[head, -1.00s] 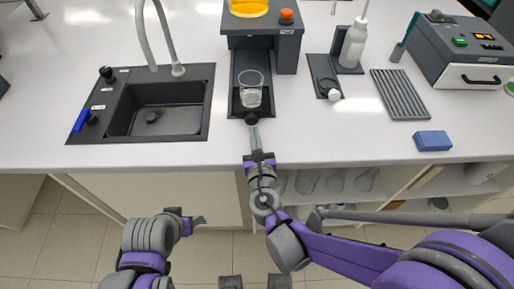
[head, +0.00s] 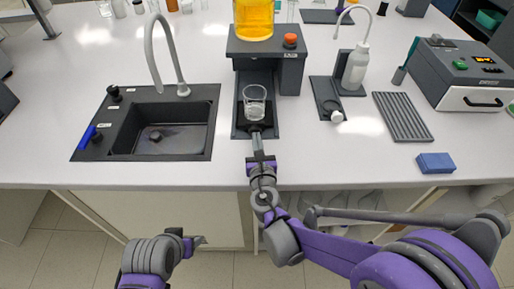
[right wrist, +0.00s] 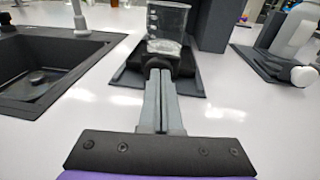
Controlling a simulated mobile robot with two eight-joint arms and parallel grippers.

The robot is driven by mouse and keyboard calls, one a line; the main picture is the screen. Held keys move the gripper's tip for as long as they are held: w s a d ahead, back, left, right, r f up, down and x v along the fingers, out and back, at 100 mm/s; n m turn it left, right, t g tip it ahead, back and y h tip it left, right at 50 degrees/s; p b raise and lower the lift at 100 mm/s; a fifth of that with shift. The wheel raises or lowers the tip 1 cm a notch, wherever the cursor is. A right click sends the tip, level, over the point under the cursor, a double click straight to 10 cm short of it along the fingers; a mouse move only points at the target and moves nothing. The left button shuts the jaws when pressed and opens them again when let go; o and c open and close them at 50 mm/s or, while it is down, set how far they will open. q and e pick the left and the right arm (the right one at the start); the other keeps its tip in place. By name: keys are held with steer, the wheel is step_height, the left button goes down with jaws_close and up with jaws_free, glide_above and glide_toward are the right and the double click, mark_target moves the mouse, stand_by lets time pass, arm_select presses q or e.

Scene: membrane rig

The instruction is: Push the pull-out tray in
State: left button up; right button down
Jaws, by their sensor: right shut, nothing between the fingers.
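The pull-out tray (head: 243,121) is a dark slide at the foot of the dark dispenser rig (head: 267,50), with a clear beaker (head: 255,101) standing on it. A dark round knob is on the tray's front; it shows in the right wrist view (right wrist: 153,62). My right gripper (head: 257,138) is shut and empty, its fingertips at the knob, apparently touching it. The fingers also show in the right wrist view (right wrist: 158,80), pointing at the knob below the beaker. My left gripper (head: 196,242) is low in front of the counter, away from the tray; its jaw state is unclear.
A dark sink (head: 155,128) with a tall tap lies left of the rig. To the right are a white wash bottle (head: 355,68), a ribbed drain mat (head: 402,116), a blue block (head: 435,163) and a grey device (head: 470,75).

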mark_target(257, 108)
steer(key=w+p, duration=0.1)
steer(key=w, duration=1.2)
steer(key=shift+w, duration=0.3)
arm_select(q)
steer(key=shift+r, duration=0.55)
arm_select(e)
steer(key=shift+r, duration=0.1)
arm_select(q)
steer(key=shift+s, duration=0.1)
arm_select(e)
steer(key=shift+d, duration=0.1)
